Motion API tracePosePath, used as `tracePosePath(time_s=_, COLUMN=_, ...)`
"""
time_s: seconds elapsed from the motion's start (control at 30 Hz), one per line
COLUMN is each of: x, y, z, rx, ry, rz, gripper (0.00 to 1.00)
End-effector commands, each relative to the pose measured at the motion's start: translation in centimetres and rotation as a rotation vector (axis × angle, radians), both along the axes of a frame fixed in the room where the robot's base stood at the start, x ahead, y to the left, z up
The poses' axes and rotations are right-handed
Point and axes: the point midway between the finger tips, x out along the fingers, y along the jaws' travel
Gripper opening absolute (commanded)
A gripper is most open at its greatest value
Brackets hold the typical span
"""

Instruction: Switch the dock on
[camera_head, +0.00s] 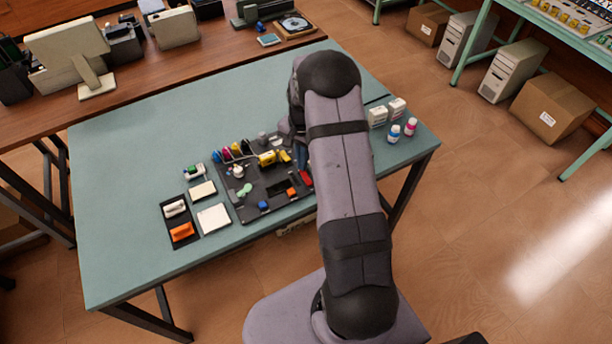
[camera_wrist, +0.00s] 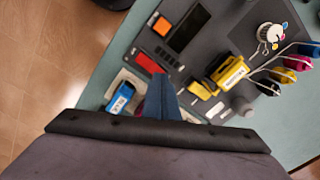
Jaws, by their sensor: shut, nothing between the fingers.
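A dark grey board, which looks like the dock (camera_head: 262,188), lies on the teal table with several coloured parts on it. The dock (camera_wrist: 208,50) also fills much of the wrist view. A red part (camera_wrist: 147,62) sits near its edge; it may be the switch, but I cannot tell its position. It also shows in the head view (camera_head: 306,179). My gripper (camera_wrist: 160,82) is shut and empty, its blue-grey fingers pointing down close to the red part. I cannot tell whether they touch it. In the head view my arm hides most of the gripper.
A yellow block (camera_wrist: 232,73) and coloured loops (camera_wrist: 295,62) stand on the board's other side. White boxes (camera_head: 377,117) and small bottles (camera_head: 410,127) stand right of my arm.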

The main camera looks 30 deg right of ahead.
Motion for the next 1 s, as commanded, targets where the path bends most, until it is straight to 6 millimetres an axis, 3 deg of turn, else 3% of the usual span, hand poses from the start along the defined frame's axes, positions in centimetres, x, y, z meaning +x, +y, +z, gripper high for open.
tracePosePath(time_s=1.0, x=0.0, y=0.0, z=-0.74, rx=0.0, ry=0.0, rz=0.0, gripper=0.0)
